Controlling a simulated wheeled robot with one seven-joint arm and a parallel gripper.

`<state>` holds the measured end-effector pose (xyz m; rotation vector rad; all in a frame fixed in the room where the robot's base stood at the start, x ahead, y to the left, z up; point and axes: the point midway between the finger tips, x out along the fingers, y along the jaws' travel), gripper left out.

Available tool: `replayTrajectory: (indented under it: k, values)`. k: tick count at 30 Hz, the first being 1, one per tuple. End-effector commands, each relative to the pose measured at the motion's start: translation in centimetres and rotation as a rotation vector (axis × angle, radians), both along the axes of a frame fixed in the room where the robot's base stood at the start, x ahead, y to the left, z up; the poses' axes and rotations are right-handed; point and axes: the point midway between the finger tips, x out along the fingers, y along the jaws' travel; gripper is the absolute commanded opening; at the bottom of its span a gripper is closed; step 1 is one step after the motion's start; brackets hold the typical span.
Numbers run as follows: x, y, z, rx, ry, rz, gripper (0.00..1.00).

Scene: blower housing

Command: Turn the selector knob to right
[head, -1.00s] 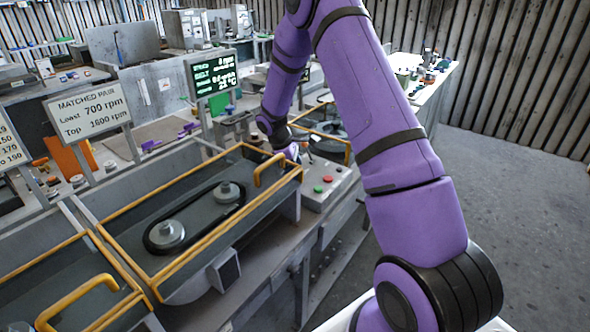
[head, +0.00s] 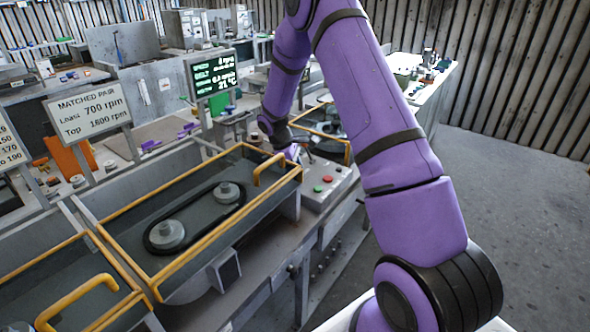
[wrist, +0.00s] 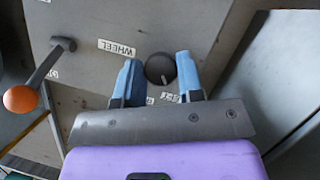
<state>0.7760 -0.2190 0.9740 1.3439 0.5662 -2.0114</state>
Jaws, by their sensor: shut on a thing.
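The selector knob (wrist: 158,67) is a round black knob with a short white mark, on a grey panel in the wrist view. Its mark points toward the lower side of that picture, slightly right. My gripper (wrist: 158,63) has its two blue fingers on either side of the knob and is shut on it. Small white labels lie by the fingers, partly hidden; one reads WHEEL (wrist: 117,47). In the head view my gripper (head: 291,152) is at the far end of the control panel (head: 312,194), and the knob is hidden there.
A lever with an orange ball (wrist: 20,99) stands left of the knob in the wrist view. In the head view, a red button (head: 327,178) and a green button (head: 318,189) are on the panel. A yellow-framed belt guard (head: 180,215) stands left of it.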

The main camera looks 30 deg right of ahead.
Motion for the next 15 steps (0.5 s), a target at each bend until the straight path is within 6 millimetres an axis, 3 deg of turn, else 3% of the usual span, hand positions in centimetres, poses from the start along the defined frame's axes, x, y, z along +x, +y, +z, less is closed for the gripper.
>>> replayTrajectory:
  k: [15]
  values:
    - [0.12,-0.19,0.03,-0.001,-0.001,-0.436,0.11]
